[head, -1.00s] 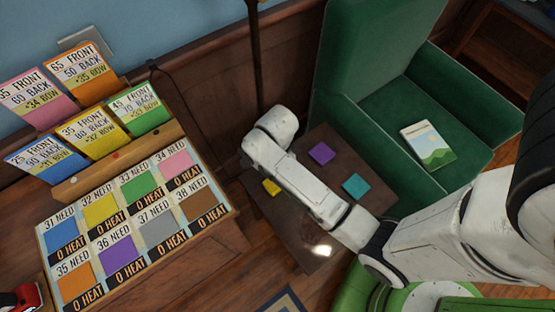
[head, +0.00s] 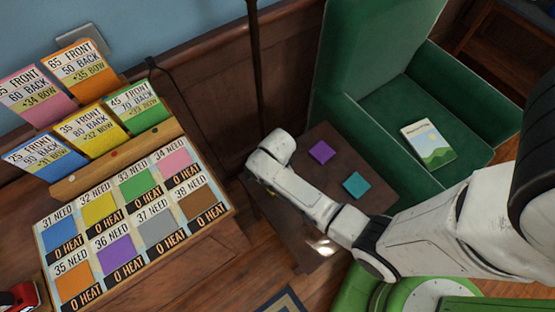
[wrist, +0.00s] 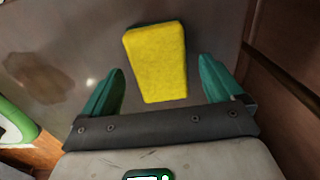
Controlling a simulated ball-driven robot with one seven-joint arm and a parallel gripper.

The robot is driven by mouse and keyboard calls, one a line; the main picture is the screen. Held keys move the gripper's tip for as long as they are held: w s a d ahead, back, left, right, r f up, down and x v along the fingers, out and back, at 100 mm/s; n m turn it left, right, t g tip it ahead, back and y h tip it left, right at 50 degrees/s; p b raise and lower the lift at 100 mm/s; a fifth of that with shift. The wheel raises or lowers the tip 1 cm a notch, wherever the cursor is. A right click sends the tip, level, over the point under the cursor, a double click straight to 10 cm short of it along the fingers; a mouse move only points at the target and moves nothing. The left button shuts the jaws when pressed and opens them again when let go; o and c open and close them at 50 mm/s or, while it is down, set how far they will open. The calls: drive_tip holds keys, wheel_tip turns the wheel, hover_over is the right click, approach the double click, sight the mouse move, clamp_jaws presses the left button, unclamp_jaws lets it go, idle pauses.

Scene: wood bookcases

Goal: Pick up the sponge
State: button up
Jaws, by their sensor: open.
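A yellow sponge (wrist: 157,62) lies on a small dark side table (wrist: 60,75) in the wrist view, its near end reaching between my two green fingers. My gripper (wrist: 161,70) is open around that end, with a gap to each finger; no contact shows. The sponge's far end extends past the fingertips. In the head view my white arm covers my gripper and nearly all of the sponge; only a sliver of yellow (head: 271,191) shows beside the arm.
A purple pad (head: 322,152) and a teal pad (head: 356,185) lie on the same table. A green armchair (head: 390,140) with a book (head: 428,145) stands right behind it. A board of coloured cards (head: 135,225) is at left. A dark wall panel (wrist: 285,75) rises at the wrist view's right.

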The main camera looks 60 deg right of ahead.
drive_tip(key=shift+f, duration=0.25)
drive_tip(key=shift+c, duration=0.4)
drive_tip(key=c, duration=1)
